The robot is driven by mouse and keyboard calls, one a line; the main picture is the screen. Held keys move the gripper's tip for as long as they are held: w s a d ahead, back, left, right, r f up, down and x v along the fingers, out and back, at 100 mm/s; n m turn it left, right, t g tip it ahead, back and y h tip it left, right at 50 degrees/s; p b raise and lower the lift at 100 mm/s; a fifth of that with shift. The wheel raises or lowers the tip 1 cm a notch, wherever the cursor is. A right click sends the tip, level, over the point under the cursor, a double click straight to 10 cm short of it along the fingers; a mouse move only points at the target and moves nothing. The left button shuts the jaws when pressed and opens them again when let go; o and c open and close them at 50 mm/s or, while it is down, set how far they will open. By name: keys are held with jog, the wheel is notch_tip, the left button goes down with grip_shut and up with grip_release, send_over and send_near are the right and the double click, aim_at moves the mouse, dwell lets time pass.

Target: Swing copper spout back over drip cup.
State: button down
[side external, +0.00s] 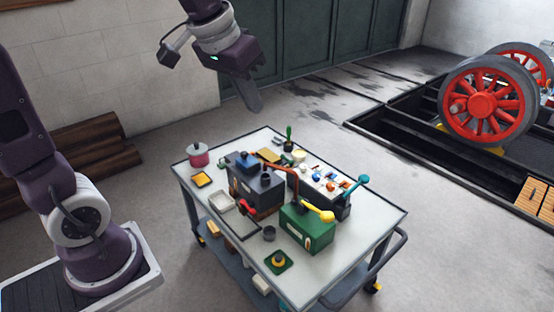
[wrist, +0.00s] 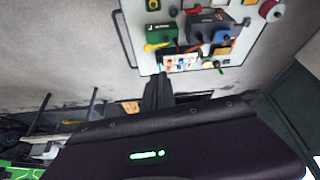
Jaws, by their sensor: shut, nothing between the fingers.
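A thin copper spout (side external: 284,168) runs from the dark machine box (side external: 258,192) on the cart toward the green box (side external: 307,228), with its end near that box's top. A small dark cup (side external: 269,233), which looks like the drip cup, stands on the cart top in front of the dark box. The spout's end is not over this cup. My gripper (side external: 254,106) is shut and empty, high above the far side of the cart and apart from everything. In the wrist view my shut fingers (wrist: 158,78) point toward the cart; the spout is too small to make out surely.
The cart top (side external: 362,222) also carries a yellow lever (side external: 318,212), a teal-handled lever (side external: 357,184), a red-handled lever (side external: 249,208), a pink pot (side external: 199,155) and a panel of coloured knobs (side external: 322,180). Red wheels (side external: 482,104) stand far right. The air around my gripper is clear.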

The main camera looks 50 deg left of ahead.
jog(key=w+a+f+n, duration=0.1)
jog(key=w+a+f, duration=0.15)
jog(key=w, duration=0.25)
jog(key=w+a+f, duration=0.2)
jog(key=w+a, duration=0.2)
jog(key=w, duration=0.2)
jog(key=w+a+f, duration=0.4)
jog(key=f, duration=0.2)
jog(key=w+a+f+n+g, duration=0.1)
jog(key=w+a+f, duration=0.3)
jog(key=f, duration=0.3)
jog(key=w+a+f+n+y, duration=0.1)
jog(key=w+a+f, duration=0.3)
jog(key=a+f, duration=0.2)
jog(key=shift+f, duration=0.6)
jog(key=shift+d, duration=0.1)
notch_tip(320, 180, down, 10)
jog(key=shift+s, duration=0.2)
jog(key=shift+d, duration=0.1)
